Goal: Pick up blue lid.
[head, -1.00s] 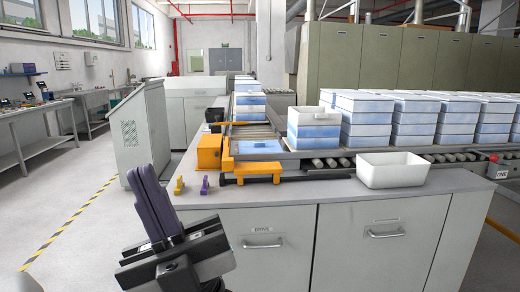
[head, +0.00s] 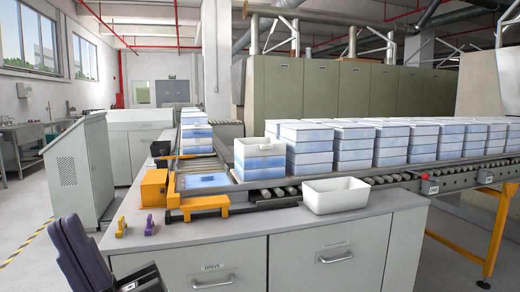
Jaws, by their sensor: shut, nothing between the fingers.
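A flat blue panel that looks like the blue lid (head: 207,181) lies at the near end of the conveyor, behind a yellow bracket (head: 203,206). An open white and blue box (head: 262,160) stands just right of it. My gripper (head: 68,224) is at the lower left, its purple fingers shut with nothing between them. It points upward, in front of and left of the counter, well apart from the blue panel. The lower part of my gripper is cut off by the picture's edge.
A white bin (head: 335,196) sits on the grey counter (head: 290,220). Small yellow (head: 121,227) and purple (head: 149,225) pieces stand at its left end. Stacked boxes (head: 352,145) line the conveyor rollers (head: 420,177). A grey cabinet (head: 80,170) stands at left.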

